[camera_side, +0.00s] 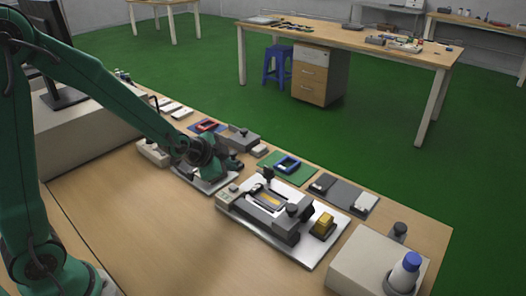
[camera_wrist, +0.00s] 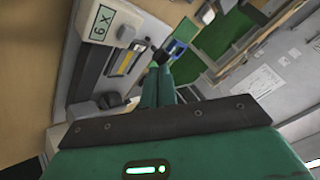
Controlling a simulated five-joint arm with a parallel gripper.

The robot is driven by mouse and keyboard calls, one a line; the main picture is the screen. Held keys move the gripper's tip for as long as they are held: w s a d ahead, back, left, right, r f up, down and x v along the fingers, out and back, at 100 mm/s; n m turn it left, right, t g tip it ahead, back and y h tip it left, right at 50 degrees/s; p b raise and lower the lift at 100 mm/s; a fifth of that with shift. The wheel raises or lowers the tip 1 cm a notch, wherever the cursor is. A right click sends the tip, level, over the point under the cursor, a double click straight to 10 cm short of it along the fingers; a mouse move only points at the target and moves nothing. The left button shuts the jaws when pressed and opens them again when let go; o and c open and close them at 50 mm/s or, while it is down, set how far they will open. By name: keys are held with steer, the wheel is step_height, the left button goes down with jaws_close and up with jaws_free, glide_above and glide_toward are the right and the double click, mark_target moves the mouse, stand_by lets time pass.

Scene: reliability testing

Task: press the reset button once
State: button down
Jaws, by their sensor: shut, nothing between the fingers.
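My gripper (camera_side: 234,164) is low over the left test fixture (camera_side: 207,182) in the side view, with its fingers shut and empty. In the wrist view the shut fingers (camera_wrist: 160,58) point toward the green mat. A pale box (camera_wrist: 112,28) with a green-edged label stands left of the fingertips there. A small round button-like part (camera_wrist: 127,34) sits on that box, apart from the fingers. No readable mark shows it to be the reset button. Much of the left fixture is hidden by my arm in the side view.
A second fixture (camera_side: 240,205) with dark clamps and a yellow block (camera_side: 323,224) stands to the right. A pale box (camera_side: 350,262) with a blue-capped bottle (camera_side: 406,272) is at the front right.

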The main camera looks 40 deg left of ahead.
glide_above(230, 192)
steer(key=shift+f, duration=2.2)
steer(key=shift+f, duration=0.8)
stand_by(1.4)
steer(key=shift+r, duration=0.85)
steer(key=shift+r, duration=0.1)
steer(key=shift+r, duration=2.4)
